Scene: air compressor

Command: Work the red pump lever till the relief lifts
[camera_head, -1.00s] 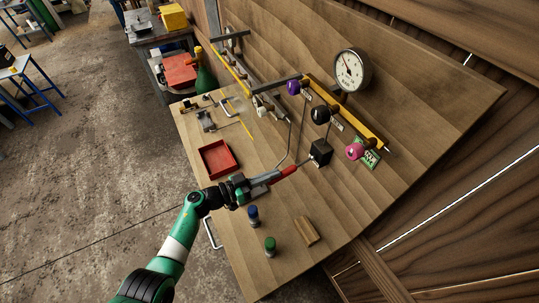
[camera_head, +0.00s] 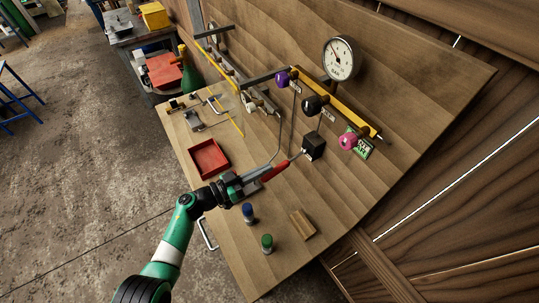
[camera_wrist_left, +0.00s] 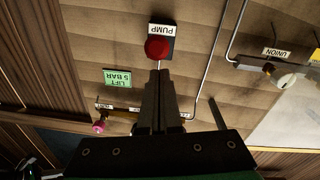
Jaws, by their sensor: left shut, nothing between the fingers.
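In the left wrist view the lever's red end (camera_wrist_left: 157,48) shows just beyond the closed fingertips (camera_wrist_left: 160,72), below the PUMP label (camera_wrist_left: 161,29). A green "LIFT 5 BAR" tag (camera_wrist_left: 117,78) is beside it. A round white gauge (camera_head: 340,59) is on the panel; its reading is too small.
Purple (camera_head: 282,78), black (camera_head: 312,104) and pink (camera_head: 348,141) knobs sit along a yellow rail. A red tray (camera_head: 227,157), a blue-topped cylinder (camera_head: 248,212), a green-topped one (camera_head: 267,242) and a wooden block (camera_head: 303,224) are on the bench.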

